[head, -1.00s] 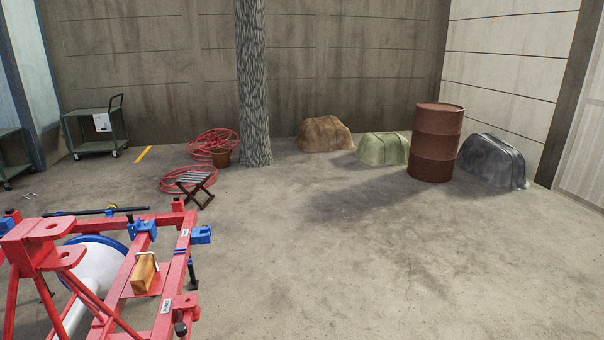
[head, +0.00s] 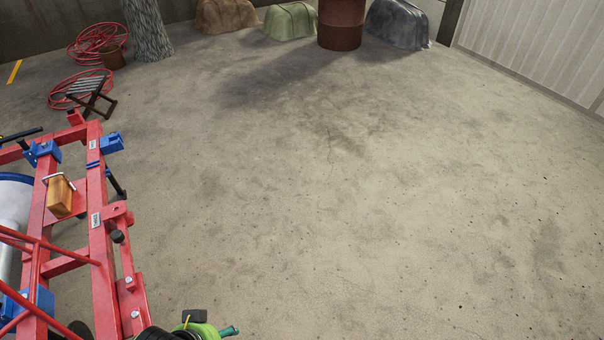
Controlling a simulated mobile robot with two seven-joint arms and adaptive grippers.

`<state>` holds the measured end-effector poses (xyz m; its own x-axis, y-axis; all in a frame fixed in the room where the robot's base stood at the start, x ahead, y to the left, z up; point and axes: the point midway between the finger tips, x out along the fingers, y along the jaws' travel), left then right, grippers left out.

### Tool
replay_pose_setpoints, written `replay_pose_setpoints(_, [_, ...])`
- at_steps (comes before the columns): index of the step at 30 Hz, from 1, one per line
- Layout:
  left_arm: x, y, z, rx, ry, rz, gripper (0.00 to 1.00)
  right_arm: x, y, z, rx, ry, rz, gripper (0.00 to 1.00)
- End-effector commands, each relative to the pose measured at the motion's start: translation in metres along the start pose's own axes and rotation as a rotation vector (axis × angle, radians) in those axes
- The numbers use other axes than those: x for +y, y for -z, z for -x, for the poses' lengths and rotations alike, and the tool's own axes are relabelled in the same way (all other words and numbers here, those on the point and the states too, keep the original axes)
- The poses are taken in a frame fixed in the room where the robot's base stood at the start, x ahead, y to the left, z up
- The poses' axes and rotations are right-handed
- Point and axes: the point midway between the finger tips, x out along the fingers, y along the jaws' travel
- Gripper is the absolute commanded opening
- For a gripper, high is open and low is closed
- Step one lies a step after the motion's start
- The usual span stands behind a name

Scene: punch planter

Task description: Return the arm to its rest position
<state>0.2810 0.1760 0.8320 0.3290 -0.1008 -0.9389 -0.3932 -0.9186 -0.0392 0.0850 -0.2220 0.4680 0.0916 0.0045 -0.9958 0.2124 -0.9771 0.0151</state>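Neither of my grippers can be made out in the head view. The red-framed planter machine (head: 95,220) stands at the left, with blue clamps (head: 43,152) and a partly cut-off white and blue drum (head: 12,215). A wooden block (head: 60,196) with a metal loop sits on its red frame. A green and black object (head: 198,328) with a teal tip shows at the bottom edge beside the frame. Most of it is cut off, and I cannot tell what it is.
A folding stool (head: 90,92), red hose coils (head: 97,40) and a tree trunk (head: 148,30) stand at the back left. A rusty barrel (head: 340,25) and covered mounds (head: 398,24) stand at the back. The concrete floor (head: 350,200) is clear in the middle and right.

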Motion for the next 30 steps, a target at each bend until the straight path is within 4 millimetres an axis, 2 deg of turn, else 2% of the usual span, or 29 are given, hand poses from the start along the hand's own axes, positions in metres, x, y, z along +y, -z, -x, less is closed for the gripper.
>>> replay_pose_setpoints(6, [-0.012,-0.021,0.017,-0.054,0.076,0.255,0.61,0.0,0.0,0.0,0.0,0.0,0.0,0.46])
replay_pose_setpoints(14, [-0.011,-0.031,-0.047,-0.082,0.065,0.228,0.61,0.0,0.0,0.0,0.0,0.0,0.0,0.46])
replay_pose_setpoints(20, [-0.007,-0.052,-0.103,-0.109,0.056,0.223,0.61,0.0,0.0,0.0,0.0,0.0,0.0,0.46])
replay_pose_setpoints(23, [-0.003,-0.072,-0.139,-0.127,0.05,0.22,0.61,0.0,0.0,0.0,0.0,0.0,0.0,0.46])
replay_pose_setpoints(26, [0.003,-0.101,-0.178,-0.15,0.044,0.217,0.61,0.0,0.0,0.0,-0.001,0.0,0.0,0.46])
replay_pose_setpoints(30, [0.013,-0.15,-0.224,-0.183,0.036,0.211,0.61,0.0,0.0,0.0,-0.001,0.0,0.001,0.46])
